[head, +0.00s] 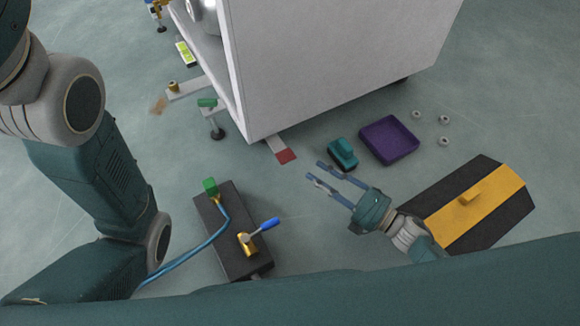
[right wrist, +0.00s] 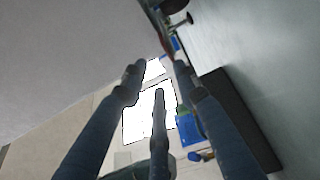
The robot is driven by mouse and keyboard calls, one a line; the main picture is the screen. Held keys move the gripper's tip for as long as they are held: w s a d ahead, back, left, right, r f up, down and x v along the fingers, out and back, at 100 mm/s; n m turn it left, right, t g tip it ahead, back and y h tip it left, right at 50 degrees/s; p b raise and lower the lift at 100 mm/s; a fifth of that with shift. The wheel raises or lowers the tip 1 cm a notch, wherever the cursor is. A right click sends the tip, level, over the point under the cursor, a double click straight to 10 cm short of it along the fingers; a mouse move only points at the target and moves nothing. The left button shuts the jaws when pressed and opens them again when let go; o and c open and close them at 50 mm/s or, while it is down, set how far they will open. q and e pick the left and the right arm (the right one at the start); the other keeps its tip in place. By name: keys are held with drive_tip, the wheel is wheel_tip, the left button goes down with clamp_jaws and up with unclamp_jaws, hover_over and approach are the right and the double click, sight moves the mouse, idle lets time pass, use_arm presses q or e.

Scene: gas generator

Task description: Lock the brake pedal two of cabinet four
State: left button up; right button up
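The white cabinet (head: 330,60) stands at the top of the head view. A green tab (head: 207,103) sits at its lower left corner, above a black round foot (head: 217,134). A flat strip with a red end (head: 286,156) lies on the floor by the cabinet's front edge. I cannot tell which part is brake pedal two. My right gripper (head: 316,171) is open and empty, its fingers apart and pointing left, below the red end. Its spread fingers (right wrist: 157,85) also show in the right wrist view. My left arm shows at left, but its gripper is out of view.
A dark box (head: 232,235) with a blue-handled valve and a blue hose lies left of my right gripper. A teal object (head: 342,152), a purple tray (head: 389,140) and small rings (head: 444,119) lie beyond it. A black and yellow case (head: 470,205) is at right.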

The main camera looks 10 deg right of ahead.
sight(290, 158)
drive_tip(key=shift+w+a+f+b, duration=0.15)
drive_tip(key=shift+w+f+b, duration=0.25)
drive_tip(key=shift+f, duration=0.25)
drive_tip(key=b+x, duration=0.4)
drive_tip(key=x, duration=0.4)
drive_tip(key=shift+w+a, duration=0.15)
drive_tip(key=shift+a, duration=0.05)
drive_tip(key=shift+w+a+r, duration=0.1)
drive_tip(key=shift+w+a, duration=0.3)
clamp_jaws()
